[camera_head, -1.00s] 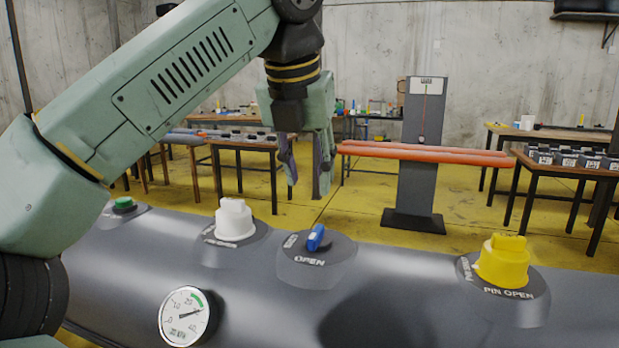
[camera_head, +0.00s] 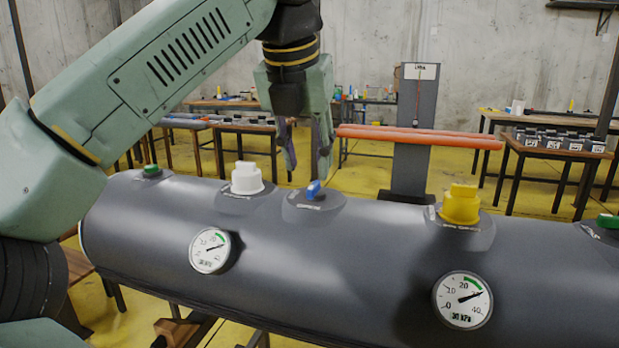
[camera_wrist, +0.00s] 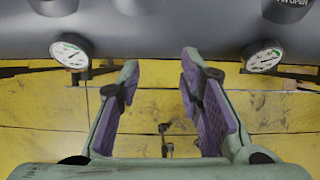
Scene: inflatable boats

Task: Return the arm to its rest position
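My gripper (camera_head: 305,158) hangs from my green arm at the upper left of the head view, fingers pointing down. In that view it appears just above and behind the grey inflatable tube (camera_head: 330,255). The tube (camera_wrist: 160,25) runs across the top of the wrist view, beyond the fingertips. I cannot tell the exact gap between the fingers and the tube.
The tube carries a white cap (camera_head: 246,179), a blue valve lever (camera_head: 314,190), a yellow cap (camera_head: 460,205), green knobs (camera_head: 152,171) and two gauges (camera_head: 210,251). Behind stands a grey post (camera_head: 414,130) with orange bars (camera_head: 420,137). Tables (camera_head: 556,150) stand at the back.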

